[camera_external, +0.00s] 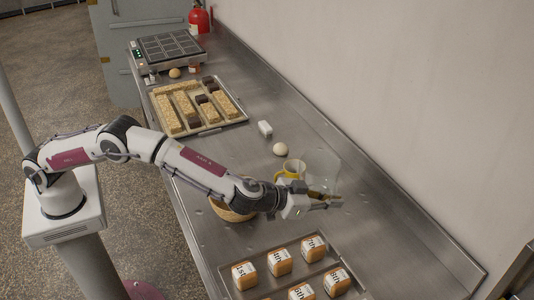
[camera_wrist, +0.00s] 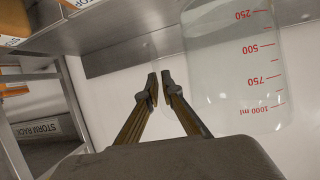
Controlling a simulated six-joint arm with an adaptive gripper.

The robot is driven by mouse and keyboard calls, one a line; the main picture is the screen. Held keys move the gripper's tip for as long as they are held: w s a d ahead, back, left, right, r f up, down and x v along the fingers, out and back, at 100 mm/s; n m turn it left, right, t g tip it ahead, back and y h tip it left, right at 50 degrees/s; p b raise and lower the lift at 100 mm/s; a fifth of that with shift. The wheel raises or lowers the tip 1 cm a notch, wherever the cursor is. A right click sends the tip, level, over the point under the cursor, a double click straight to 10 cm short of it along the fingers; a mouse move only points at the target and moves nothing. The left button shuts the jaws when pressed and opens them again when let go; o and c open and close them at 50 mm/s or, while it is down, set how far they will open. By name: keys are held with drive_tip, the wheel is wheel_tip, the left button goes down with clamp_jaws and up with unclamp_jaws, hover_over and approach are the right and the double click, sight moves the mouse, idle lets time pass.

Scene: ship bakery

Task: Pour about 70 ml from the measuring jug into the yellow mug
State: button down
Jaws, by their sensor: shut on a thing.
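The measuring jug (camera_external: 325,167) is clear and faint in the external view, beside the yellow mug. In the wrist view the jug (camera_wrist: 235,65) fills the upper right, with red marks from 250 to 1000 ml. My gripper (camera_external: 332,202) is shut on the jug; its fingertips (camera_wrist: 163,88) stand close together at the jug's side, and the clear part between them is hard to make out. The yellow mug (camera_external: 281,173) stands on the steel counter just left of the jug, partly hidden by my wrist. The liquid level and exact tilt cannot be told.
A basket (camera_external: 232,214) sits partly hidden under my forearm. A round bun (camera_external: 280,149) and a white block (camera_external: 265,128) lie behind the mug. A tray (camera_external: 262,290) of several labelled loaves is in front. The wall (camera_external: 420,100) runs along the right.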

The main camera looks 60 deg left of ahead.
sight(331, 213)
drive_tip(key=shift+f, duration=2.6)
drive_tip(key=shift+a+r, duration=0.1)
